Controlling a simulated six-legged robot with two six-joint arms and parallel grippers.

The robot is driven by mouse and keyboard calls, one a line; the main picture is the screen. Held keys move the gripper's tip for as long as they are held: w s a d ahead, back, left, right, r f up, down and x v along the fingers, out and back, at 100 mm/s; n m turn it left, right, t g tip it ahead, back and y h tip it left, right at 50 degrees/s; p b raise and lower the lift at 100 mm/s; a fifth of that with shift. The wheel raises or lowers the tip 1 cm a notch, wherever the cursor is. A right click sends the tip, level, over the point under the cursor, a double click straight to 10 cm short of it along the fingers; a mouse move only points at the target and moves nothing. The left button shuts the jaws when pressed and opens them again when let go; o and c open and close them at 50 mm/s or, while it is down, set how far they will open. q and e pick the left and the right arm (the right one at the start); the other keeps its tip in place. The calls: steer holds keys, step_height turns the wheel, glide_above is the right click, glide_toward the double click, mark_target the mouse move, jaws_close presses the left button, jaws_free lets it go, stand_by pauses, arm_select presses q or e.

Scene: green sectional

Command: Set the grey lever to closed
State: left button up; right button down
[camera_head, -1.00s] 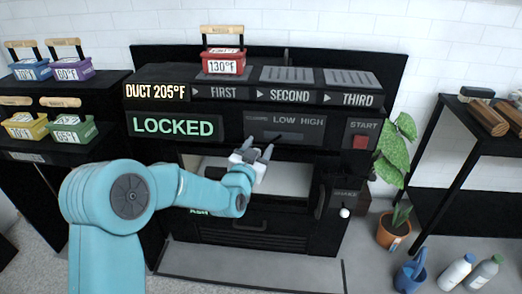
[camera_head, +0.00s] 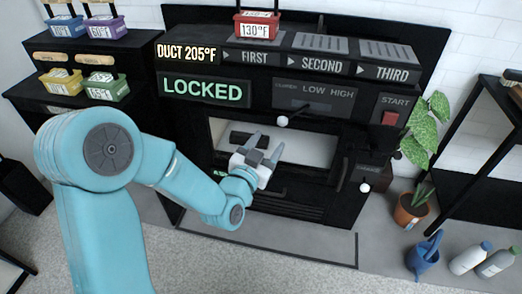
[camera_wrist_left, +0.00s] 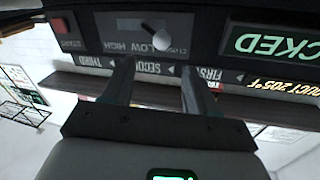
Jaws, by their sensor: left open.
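A lever with a pale grey round knob (camera_head: 282,121) sticks out under the slotted LOW HIGH panel (camera_head: 314,98) on the front of the black machine. The panel's leftmost label is too small to read surely in the head view. My left gripper (camera_head: 265,149) is open and empty, just below and left of the knob, with a gap showing between them. In the left wrist view the scene is upside down. There the knob (camera_wrist_left: 160,41) lies beyond and between the open fingertips of my left gripper (camera_wrist_left: 157,62), not gripped. My right gripper is out of view.
A second pale knob (camera_head: 364,188) sits lower right on the machine. A red START button (camera_head: 389,118) is right of the panel, and a green LOCKED sign (camera_head: 207,91) is left. A red 130°F basket (camera_head: 256,26) stands on top. A potted plant (camera_head: 410,210) is at right.

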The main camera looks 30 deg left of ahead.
arm_select(q)
steer(key=shift+s+d, duration=0.1)
steer(key=shift+s, duration=1.6)
steer(key=s+d+f+g+h, duration=0.1)
steer(key=d+f+g, duration=0.1)
steer(key=f, duration=0.5)
steer(key=d+f+g+h, duration=0.1)
steer(key=d+f+g, duration=0.1)
steer(key=f, duration=0.5)
steer(key=s+d+f+n+g+h, duration=0.1)
steer(key=s+d+f+n+g, duration=0.1)
steer(key=s+d+f+g, duration=0.55)
steer(key=s+d+f+n+g+h, duration=0.15)
steer(key=s+f+g, duration=0.35)
steer(key=s+f, duration=0.65)
step_height(320, 180, up, 30)
steer(key=s+g+p, duration=0.1)
steer(key=p, duration=2.9)
steer(key=shift+s+f, duration=0.15)
steer(key=shift+f, duration=0.1)
steer(key=shift+f+h, duration=0.1)
steer(key=shift+h, duration=0.15)
